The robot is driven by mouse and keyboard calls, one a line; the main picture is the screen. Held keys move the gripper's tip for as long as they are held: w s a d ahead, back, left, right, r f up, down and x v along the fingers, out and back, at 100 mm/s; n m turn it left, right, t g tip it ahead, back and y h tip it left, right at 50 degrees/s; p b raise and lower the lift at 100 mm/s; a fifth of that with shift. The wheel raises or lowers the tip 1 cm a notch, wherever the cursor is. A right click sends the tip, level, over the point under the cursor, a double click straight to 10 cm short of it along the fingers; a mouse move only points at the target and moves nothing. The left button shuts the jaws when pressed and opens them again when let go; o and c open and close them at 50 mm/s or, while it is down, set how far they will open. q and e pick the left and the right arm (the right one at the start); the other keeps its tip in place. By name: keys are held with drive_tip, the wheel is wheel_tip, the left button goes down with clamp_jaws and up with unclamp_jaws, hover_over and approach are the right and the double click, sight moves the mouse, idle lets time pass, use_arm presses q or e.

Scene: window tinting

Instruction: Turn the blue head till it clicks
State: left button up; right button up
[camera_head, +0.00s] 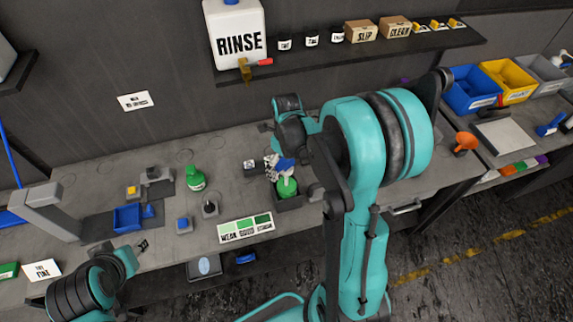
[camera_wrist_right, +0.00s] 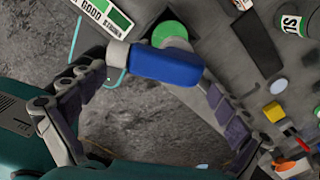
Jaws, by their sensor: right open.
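The blue head (camera_head: 286,165) sits on top of a green bottle (camera_head: 287,187) that stands in a dark square holder (camera_head: 291,202). In the right wrist view the blue head (camera_wrist_right: 166,66) lies across the opening, with the green bottle (camera_wrist_right: 171,34) behind it. My right gripper (camera_head: 278,167) comes down over the head, partly hiding it.
A card with green shades (camera_head: 245,228) lies left of the holder. Another green bottle (camera_head: 195,178), a blue tray (camera_head: 127,217) and small pieces stand further left. A shelf with a RINSE jug (camera_head: 237,40) is above. Blue and yellow bins (camera_head: 507,80) stand at the right.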

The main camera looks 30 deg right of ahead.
drive_tip(key=shift+r, duration=0.1)
wheel_tip(320, 180, up, 12)
idle(0.4)
drive_tip(key=shift+f, duration=0.2)
drive_tip(key=s+a+f+n+t+b, duration=0.2)
drive_tip(key=s+a+f+n+b, duration=0.1)
drive_tip(key=f+n+b, duration=0.4)
drive_tip(key=s+a+f+n+t+b, duration=0.2)
drive_tip(key=s+a+f+n+b, duration=0.2)
drive_tip(key=f+n+b, duration=0.4)
drive_tip(key=s+a+f+n+t+b, duration=0.3)
drive_tip(key=f+n+b, duration=0.4)
drive_tip(key=n, duration=1)
drive_tip(key=shift+s+a+f+b, duration=0.3)
drive_tip(key=shift+f+b, duration=0.1)
drive_tip(key=shift+b, duration=0.7)
